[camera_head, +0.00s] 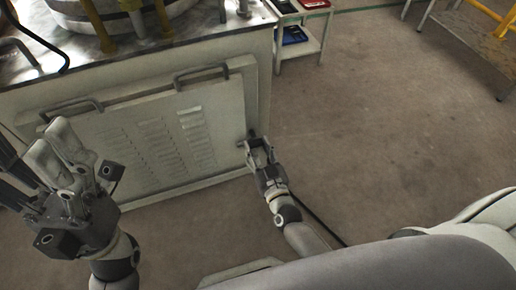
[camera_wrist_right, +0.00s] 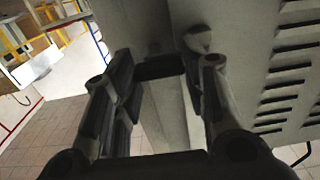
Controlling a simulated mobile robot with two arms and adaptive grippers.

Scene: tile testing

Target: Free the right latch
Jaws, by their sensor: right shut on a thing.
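The grey louvred panel (camera_head: 150,138) is on the front of the machine cabinet. The right latch (camera_wrist_right: 160,66) shows as a dark piece between the finger ends in the right wrist view; in the head view it is mostly hidden by my right gripper (camera_head: 259,146) at the panel's right edge. My right gripper (camera_wrist_right: 160,88) is shut on the latch, one finger on each side. My left gripper (camera_head: 52,142) is at the lower left, in front of the panel, with its fingers pointing up. They look apart and empty.
Two dark handles, the left handle (camera_head: 72,107) and the right handle (camera_head: 202,74), are along the panel's top. A rounded knob (camera_wrist_right: 199,38) is beside the right finger. A shelf cart (camera_head: 300,45) stands behind right. The floor (camera_head: 390,130) right of the cabinet is clear.

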